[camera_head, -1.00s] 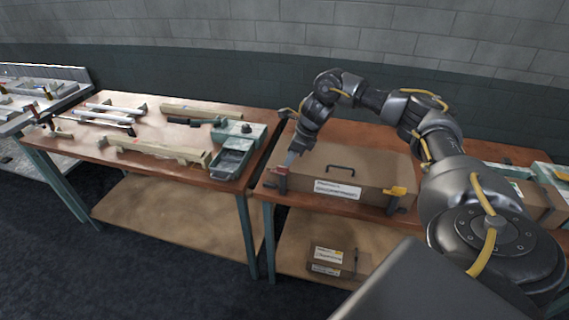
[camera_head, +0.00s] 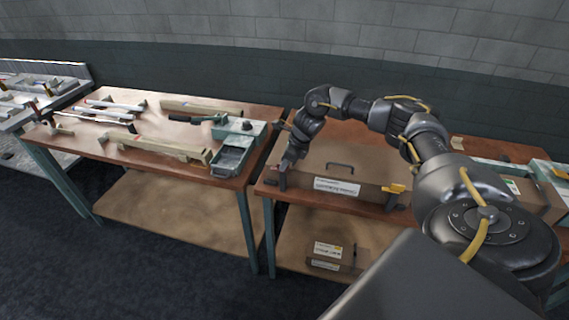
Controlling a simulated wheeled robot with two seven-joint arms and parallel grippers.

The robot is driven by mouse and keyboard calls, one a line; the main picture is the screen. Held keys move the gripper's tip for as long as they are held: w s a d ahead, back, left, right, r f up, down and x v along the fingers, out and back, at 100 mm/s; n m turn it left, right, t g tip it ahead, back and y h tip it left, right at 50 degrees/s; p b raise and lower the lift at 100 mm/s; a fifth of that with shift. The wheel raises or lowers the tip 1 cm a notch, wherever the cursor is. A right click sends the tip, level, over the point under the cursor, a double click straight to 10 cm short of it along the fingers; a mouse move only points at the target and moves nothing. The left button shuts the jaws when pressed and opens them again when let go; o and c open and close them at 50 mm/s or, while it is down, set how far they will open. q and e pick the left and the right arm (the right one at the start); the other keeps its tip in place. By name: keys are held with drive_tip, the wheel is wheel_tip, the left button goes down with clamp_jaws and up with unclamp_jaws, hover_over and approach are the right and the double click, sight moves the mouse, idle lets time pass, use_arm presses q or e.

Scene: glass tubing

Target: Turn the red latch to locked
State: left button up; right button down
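A brown case (camera_head: 362,199) with a dark handle and a white label on its front lies on the right-hand workbench. A yellow latch (camera_head: 394,188) is at the front right of the case. My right gripper (camera_head: 284,178) points down at the front left corner of the case, where a small dark latch-like part shows. The fingers overlap that part, so I cannot tell its colour, its angle, or whether they grip it. The red latch cannot be made out clearly. My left gripper is out of view.
The right workbench top (camera_head: 272,187) has a narrow bare strip at its left. A grey-green tray (camera_head: 232,158) and long beige pieces lie on the left workbench. A small brown box (camera_head: 328,252) is on the lower shelf. Other boxes stand at the right.

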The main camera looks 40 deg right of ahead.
drive_tip(key=shift+a, duration=0.15)
drive_tip(key=shift+m, duration=0.4)
drive_tip(key=m+h+p, duration=0.1)
drive_tip(key=m, duration=0.2)
drive_tip(key=shift+t, duration=0.3)
drive_tip(key=m+h+p, duration=0.1)
drive_tip(key=m, duration=0.2)
drive_tip(key=shift+a+r+m+h+p, duration=0.1)
drive_tip(key=shift+r+m+h+p, duration=0.05)
drive_tip(key=shift+m+h+p, duration=0.2)
drive_tip(key=m+h+p, duration=0.1)
drive_tip(key=m+p, duration=0.1)
drive_tip(key=m, duration=0.1)
drive_tip(key=m+h+p, duration=0.1)
drive_tip(key=m+p, duration=0.2)
drive_tip(key=shift+a+r, duration=0.1)
drive_tip(key=shift+a, duration=0.05)
drive_tip(key=shift+w+m+g+h+p, duration=0.1)
drive_tip(key=shift+m+g+h+p, duration=0.45)
drive_tip(key=shift+m, duration=0.7)
drive_tip(key=shift+m+g+h, duration=0.25)
drive_tip(key=shift+m+h, duration=0.05)
drive_tip(key=shift+m, duration=0.7)
drive_tip(key=shift+f, duration=0.2)
